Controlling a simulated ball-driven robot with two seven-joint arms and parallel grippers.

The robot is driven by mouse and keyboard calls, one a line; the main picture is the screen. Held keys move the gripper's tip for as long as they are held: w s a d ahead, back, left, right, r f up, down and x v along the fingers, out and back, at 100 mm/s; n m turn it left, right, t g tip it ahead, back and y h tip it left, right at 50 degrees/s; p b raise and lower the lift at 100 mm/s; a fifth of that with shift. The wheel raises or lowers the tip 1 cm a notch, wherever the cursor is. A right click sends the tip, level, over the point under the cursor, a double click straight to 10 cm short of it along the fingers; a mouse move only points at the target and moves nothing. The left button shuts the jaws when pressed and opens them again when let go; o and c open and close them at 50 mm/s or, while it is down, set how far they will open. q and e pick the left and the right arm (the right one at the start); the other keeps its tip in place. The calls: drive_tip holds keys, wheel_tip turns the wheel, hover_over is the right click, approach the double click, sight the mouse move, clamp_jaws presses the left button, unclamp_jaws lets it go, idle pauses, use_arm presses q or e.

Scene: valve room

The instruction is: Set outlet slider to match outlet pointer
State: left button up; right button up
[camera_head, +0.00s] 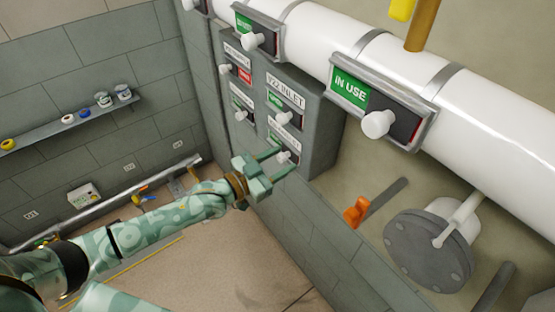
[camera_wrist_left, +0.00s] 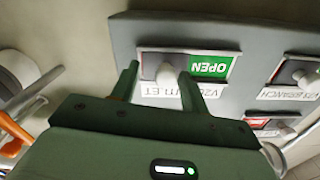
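The outlet slider sits low on the grey valve box (camera_head: 325,130). Its white knob (camera_head: 284,157) is at the end of a short track under a partly hidden label. In the left wrist view the slider is upside down, with its white knob (camera_wrist_left: 167,75) beside a green OPEN plate (camera_wrist_left: 209,67). My left gripper (camera_head: 283,160) is open, with its fingers on either side of this knob. In the left wrist view, gaps show between the fingers (camera_wrist_left: 158,74) and the knob. I cannot make out an outlet pointer for certain. My right gripper is out of view.
Other sliders share the box, including one labelled V22 INLET (camera_head: 285,87). A white pipe (camera_head: 490,110) above carries an IN USE slider (camera_head: 378,105). An orange-handled lever (camera_head: 357,211) and a grey flange (camera_head: 430,250) stand right of my gripper. A shelf (camera_head: 70,122) is on the left wall.

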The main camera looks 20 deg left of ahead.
use_arm(q)
drive_tip(key=shift+w+a, duration=0.1)
drive_tip(key=shift+a, duration=0.1)
drive_tip(key=v, duration=1.6)
drive_tip(key=shift+s, duration=0.25)
drive_tip(key=shift+f, duration=0.15)
